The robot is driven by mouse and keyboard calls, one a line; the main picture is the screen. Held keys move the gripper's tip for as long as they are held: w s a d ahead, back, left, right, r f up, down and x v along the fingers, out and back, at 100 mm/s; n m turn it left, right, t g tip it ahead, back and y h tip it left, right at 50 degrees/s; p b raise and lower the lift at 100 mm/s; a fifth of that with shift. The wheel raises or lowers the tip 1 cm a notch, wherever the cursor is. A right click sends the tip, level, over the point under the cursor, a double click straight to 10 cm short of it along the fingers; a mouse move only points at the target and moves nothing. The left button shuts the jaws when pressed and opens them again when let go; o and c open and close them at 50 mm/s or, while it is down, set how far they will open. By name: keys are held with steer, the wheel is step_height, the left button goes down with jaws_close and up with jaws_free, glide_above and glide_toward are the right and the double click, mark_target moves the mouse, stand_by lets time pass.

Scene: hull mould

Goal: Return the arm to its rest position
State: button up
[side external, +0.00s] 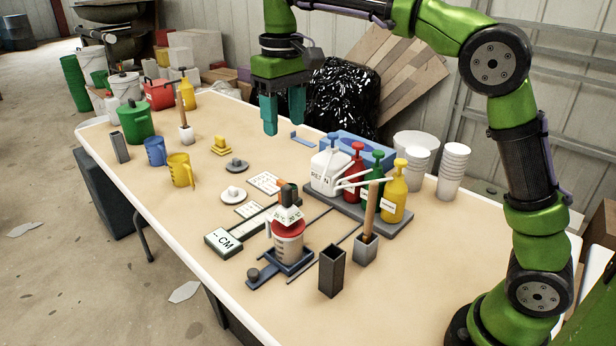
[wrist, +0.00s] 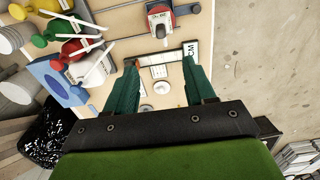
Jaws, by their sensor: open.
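My gripper (side external: 284,108) hangs above the far side of the table with its two teal fingers pointing down. The fingers are apart with nothing between them. In the wrist view my gripper (wrist: 165,88) is also open, with the table far below. My green arm arches from the base at the lower right of the side view over to the gripper. The gripper is clear of the table and of the objects on it.
A tray (side external: 402,222) carries a white jug (side external: 330,170) and red, green and yellow pump bottles. White cup stacks (side external: 454,170) stand at right. A black bag (side external: 343,98) is behind the table. Mugs and buckets fill the left end.

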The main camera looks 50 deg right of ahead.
steer(key=s+d+f+m+t+y, duration=0.1)
steer(key=s+d+f+m+t, duration=0.1)
steer(key=s, duration=0.8)
steer(key=s+d+f+m+t+y, duration=0.1)
steer(key=s+f+t, duration=0.4)
steer(key=s, duration=0.5)
steer(key=shift+s+d+f+m, duration=0.4)
steer(key=shift+d+f, duration=0.1)
steer(key=shift+d, duration=0.2)
